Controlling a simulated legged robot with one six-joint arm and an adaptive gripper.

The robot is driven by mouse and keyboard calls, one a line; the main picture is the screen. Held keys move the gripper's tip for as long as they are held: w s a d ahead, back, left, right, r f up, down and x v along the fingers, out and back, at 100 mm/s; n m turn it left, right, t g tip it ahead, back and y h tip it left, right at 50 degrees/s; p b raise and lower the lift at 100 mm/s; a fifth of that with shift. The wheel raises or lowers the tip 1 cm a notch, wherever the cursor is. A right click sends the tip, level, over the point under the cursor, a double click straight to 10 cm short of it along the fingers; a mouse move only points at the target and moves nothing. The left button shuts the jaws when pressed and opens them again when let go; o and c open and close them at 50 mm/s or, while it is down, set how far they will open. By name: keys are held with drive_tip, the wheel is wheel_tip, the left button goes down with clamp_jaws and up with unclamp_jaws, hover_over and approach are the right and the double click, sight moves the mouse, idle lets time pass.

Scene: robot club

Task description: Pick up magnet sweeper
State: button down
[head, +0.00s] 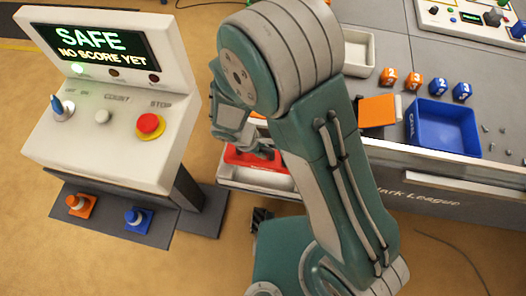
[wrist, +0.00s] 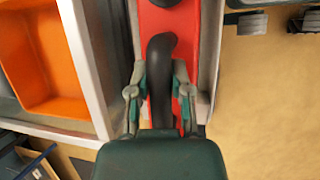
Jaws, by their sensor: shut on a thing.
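The magnet sweeper looks like a long red body (wrist: 190,35) with a black curved handle (wrist: 162,60) in the wrist view. In the head view its red part (head: 275,163) shows in a narrow pale tray at the table's near side, partly hidden by my arm. My gripper (wrist: 159,80) has one finger on each side of the black handle and is shut on it. In the head view my gripper (head: 260,150) is at the red body, and its fingertips are hard to make out.
The pale tray (head: 230,178) surrounds the red body closely. An orange bin (wrist: 50,60) lies left in the wrist view. A control console (head: 110,120) with a red stop button stands left of my arm. A blue bin (head: 446,128) and numbered blocks are on the table at right.

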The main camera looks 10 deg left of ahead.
drive_tip(key=s+a+r, duration=0.4)
drive_tip(key=s+r, duration=0.5)
drive_tip(key=s, duration=0.3)
drive_tip(key=shift+s+a, duration=0.15)
drive_tip(key=shift+s, duration=0.25)
drive_tip(key=shift+r, duration=0.1)
